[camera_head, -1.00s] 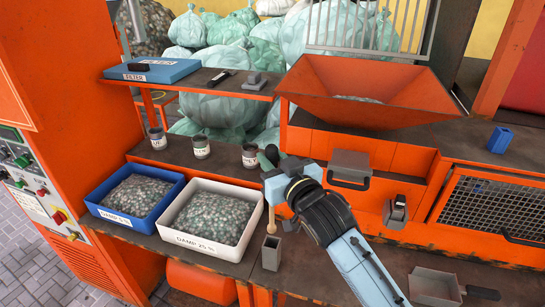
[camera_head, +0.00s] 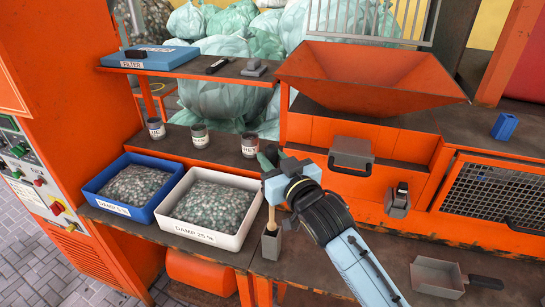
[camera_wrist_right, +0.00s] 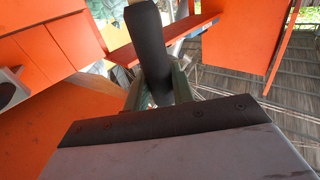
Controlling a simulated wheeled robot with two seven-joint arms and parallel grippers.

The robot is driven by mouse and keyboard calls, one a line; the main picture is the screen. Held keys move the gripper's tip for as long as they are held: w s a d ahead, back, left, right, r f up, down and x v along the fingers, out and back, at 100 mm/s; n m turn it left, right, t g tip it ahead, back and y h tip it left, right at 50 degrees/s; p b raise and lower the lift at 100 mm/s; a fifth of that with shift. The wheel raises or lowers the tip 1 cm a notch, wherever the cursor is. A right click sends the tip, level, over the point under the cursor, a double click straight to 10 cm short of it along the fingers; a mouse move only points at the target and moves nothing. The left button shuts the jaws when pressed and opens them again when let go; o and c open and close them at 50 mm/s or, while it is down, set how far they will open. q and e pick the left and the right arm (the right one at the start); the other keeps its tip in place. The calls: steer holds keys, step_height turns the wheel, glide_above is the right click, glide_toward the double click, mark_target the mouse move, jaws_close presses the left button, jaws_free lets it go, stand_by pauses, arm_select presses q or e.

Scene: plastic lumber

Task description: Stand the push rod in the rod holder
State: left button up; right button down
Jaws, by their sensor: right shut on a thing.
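My right gripper (camera_head: 268,160) is shut on the push rod, above the front edge of the bench. The pale lower part of the push rod (camera_head: 271,218) hangs below the gripper, roughly upright. Its dark upper part also shows between the fingers in the right wrist view (camera_wrist_right: 150,45). The rod holder (camera_head: 270,246) is a small grey open-topped box on the bench, directly under the rod. The rod's lower end meets the holder's mouth in the picture; how deep it is inside I cannot tell. My left gripper is not in view.
A white bin (camera_head: 246,222) of damp flakes stands close left of the holder, with a blue bin (camera_head: 90,197) beyond it. An orange hopper (camera_head: 370,80) stands behind. A grey scoop (camera_head: 437,278) lies at the right. Small labelled cups (camera_head: 199,136) stand at the back.

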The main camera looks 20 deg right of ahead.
step_height(320, 180, down, 11)
steer(key=b, duration=0.6)
stand_by(1.7)
steer(key=shift+f, duration=0.15)
stand_by(0.3)
steer(key=c, duration=1.1)
jaws_free()
steer(key=s+d+b, duration=0.1)
steer(key=s+d, duration=0.1)
steer(key=s, duration=1.1)
steer(key=shift+d, duration=0.3)
